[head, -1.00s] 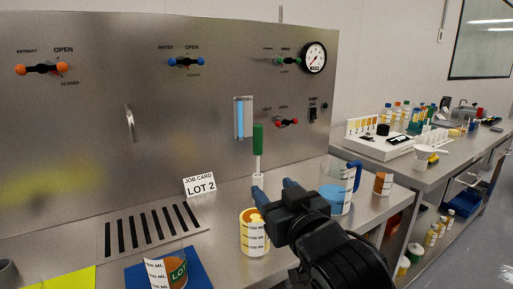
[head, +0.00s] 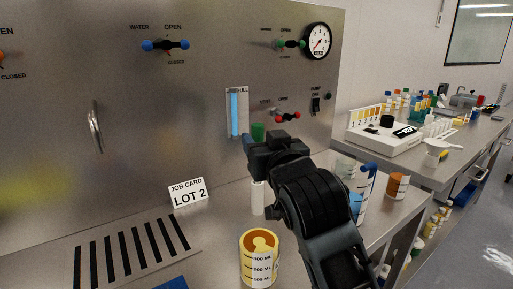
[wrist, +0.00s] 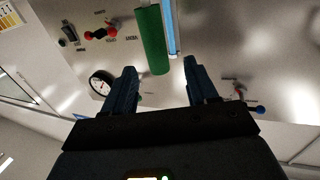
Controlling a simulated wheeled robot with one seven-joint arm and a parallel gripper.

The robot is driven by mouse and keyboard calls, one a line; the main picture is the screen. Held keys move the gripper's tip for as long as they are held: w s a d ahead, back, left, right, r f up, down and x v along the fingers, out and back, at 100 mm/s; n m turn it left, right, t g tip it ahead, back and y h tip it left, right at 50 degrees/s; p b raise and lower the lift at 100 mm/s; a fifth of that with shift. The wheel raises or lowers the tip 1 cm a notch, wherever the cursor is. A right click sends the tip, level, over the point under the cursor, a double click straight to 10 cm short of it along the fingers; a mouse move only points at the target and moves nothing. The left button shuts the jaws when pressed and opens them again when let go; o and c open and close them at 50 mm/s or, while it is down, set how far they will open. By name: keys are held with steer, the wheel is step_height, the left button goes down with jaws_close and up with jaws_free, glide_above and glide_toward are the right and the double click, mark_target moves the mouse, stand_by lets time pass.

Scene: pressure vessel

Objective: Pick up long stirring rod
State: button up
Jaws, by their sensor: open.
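The long stirring rod has a green grip (head: 258,131) and a pale lower part (head: 258,197). It stands upright on the steel counter near the panel, its middle hidden behind my gripper (head: 252,143) in the head view. In the wrist view the green grip (wrist: 152,40) shows just beyond the gap between my two blue fingers (wrist: 160,68), nearer the left-right middle. The fingers are apart and nothing is held. I cannot tell whether the rod touches a finger.
An orange-filled beaker (head: 260,258) stands in front of the rod. A blue-handled jug (head: 363,190) and a small orange cup (head: 397,186) are to the right. The steel panel (head: 60,120) with valves and a gauge (head: 318,41) rises behind. A LOT 2 card (head: 188,193) stands left.

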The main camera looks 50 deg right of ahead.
mark_target(260, 134)
steer(key=shift+p+x, duration=0.6)
steer(key=shift+x, duration=2.2)
steer(key=shift+s+d+f, duration=0.1)
steer(key=shift+c, duration=0.4)
steer(key=c, duration=1)
